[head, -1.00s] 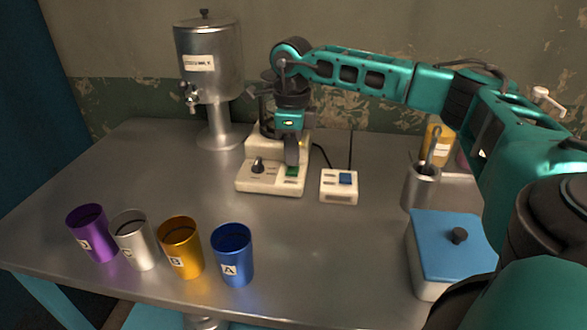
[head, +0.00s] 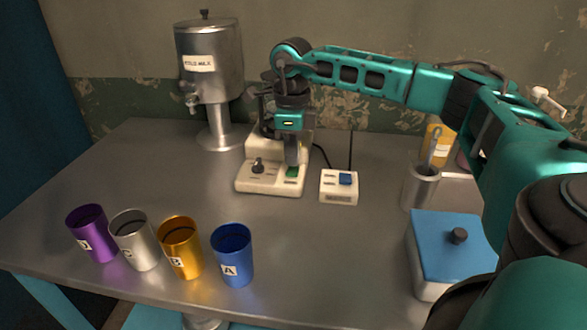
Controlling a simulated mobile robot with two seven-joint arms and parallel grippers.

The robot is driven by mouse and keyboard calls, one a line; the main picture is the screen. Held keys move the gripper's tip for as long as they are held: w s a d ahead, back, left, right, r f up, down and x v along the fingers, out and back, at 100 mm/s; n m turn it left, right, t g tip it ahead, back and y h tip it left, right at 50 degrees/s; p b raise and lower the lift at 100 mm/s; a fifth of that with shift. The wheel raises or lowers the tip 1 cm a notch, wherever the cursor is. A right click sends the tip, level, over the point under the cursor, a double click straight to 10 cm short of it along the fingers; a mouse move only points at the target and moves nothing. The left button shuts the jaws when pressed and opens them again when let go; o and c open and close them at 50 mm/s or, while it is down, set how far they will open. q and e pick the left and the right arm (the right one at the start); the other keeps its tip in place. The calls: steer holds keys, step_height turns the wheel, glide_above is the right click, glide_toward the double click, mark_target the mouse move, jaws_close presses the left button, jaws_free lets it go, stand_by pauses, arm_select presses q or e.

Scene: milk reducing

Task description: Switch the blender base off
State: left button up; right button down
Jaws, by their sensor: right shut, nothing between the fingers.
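The cream blender base (head: 262,183) stands in the middle of the table. Its front panel has a black knob (head: 257,166) on the left and a green switch (head: 292,172) on the right. My right gripper (head: 292,164) is shut and empty, pointing down at the green switch. Its tips are at or just above the switch; I cannot tell whether they touch it. The gripper and wrist hide much of the upper part of the blender. My left gripper is not in view.
A small cream box with a blue button (head: 345,179) sits just right of the base. Purple, silver, orange and blue cups (head: 232,254) line the front left. A metal milk dispenser (head: 210,75) stands behind. A blue-lidded box (head: 450,240) and a metal holder (head: 419,188) are at right.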

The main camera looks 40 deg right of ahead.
mark_target(292, 172)
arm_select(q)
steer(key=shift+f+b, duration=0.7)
arm_select(e)
steer(key=shift+f, duration=1.3)
stand_by(0.5)
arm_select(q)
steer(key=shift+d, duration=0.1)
arm_select(e)
steer(key=shift+s, duration=0.1)
steer(key=shift+r+p, duration=0.75)
steer(key=shift+p, duration=0.05)
steer(key=shift+r+p, duration=0.3)
steer(key=shift+r, duration=0.05)
steer(key=shift+r+p, duration=0.6)
steer(key=shift+r, duration=0.15)
step_height(292, 172, up, 2)
steer(key=shift+p, duration=0.9)
steer(key=shift+r+p, duration=0.6)
steer(key=shift+r, duration=0.15)
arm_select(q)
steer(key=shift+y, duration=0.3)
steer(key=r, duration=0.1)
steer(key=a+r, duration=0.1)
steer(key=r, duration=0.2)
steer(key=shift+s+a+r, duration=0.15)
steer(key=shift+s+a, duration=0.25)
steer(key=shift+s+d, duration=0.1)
arm_select(e)
steer(key=shift+f, duration=0.1)
